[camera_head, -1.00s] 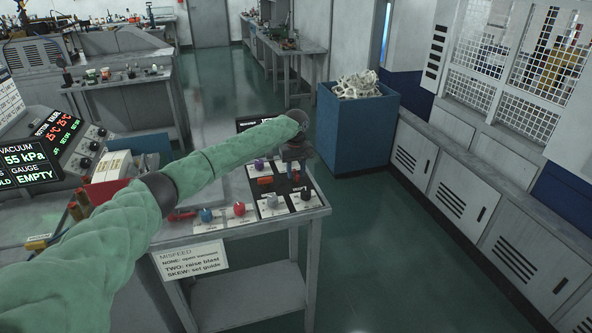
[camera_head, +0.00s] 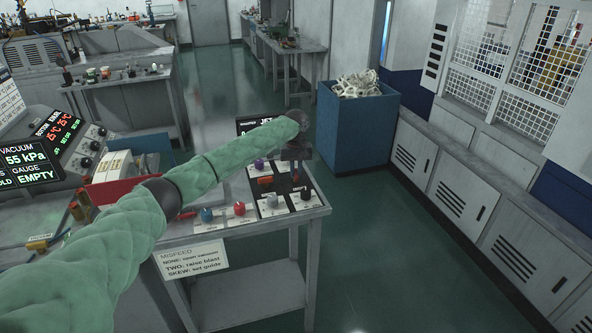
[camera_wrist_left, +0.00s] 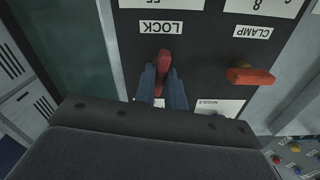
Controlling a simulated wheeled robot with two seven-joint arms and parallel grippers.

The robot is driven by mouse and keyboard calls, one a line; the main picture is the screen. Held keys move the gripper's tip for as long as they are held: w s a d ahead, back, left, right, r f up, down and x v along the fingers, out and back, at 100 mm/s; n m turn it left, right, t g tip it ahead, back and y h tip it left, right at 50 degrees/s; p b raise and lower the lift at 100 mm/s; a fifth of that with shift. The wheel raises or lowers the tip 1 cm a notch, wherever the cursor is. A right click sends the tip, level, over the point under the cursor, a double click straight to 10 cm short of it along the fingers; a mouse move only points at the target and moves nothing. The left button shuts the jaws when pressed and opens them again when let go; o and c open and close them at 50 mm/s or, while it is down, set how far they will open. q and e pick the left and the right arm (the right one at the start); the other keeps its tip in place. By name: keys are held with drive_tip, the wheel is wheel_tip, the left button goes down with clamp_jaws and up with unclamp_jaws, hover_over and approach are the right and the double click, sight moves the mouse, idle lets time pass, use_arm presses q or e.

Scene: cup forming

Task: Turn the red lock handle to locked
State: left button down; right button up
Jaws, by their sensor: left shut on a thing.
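The red lock handle (camera_wrist_left: 164,60) stands below the LOCK label on a black panel in the left wrist view. Its grip runs nearly upright in that picture. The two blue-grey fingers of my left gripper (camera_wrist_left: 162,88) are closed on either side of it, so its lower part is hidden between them. In the head view my left gripper (camera_head: 295,168) reaches down over the right part of the control panel, and it hides the lock handle there. My right gripper is in neither view.
An orange-red clamp handle (camera_wrist_left: 250,76) lies crosswise beside the lock handle. Coloured knobs, including a red one (camera_head: 239,208) and a blue one (camera_head: 207,214), stand along the panel's front. A blue bin (camera_head: 350,130) stands beyond the table, with clear floor to the right.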

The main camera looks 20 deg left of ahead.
use_arm(q)
drive_tip(key=shift+r+m, duration=0.1)
drive_tip(key=shift+m, duration=0.8)
drive_tip(key=m+p, duration=0.1)
drive_tip(key=m, duration=0.2)
drive_tip(key=shift+m, duration=1.2)
drive_tip(key=m, duration=0.2)
drive_tip(key=shift+m+p, duration=0.3)
drive_tip(key=shift+m, duration=0.1)
drive_tip(key=shift+w+m, duration=0.1)
drive_tip(key=shift+m, duration=2.6)
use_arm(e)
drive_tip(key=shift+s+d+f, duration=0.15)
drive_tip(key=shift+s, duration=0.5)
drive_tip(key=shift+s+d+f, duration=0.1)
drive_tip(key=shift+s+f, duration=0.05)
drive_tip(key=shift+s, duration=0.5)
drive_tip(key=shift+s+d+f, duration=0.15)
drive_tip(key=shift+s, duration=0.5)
use_arm(q)
drive_tip(key=shift+r, duration=0.1)
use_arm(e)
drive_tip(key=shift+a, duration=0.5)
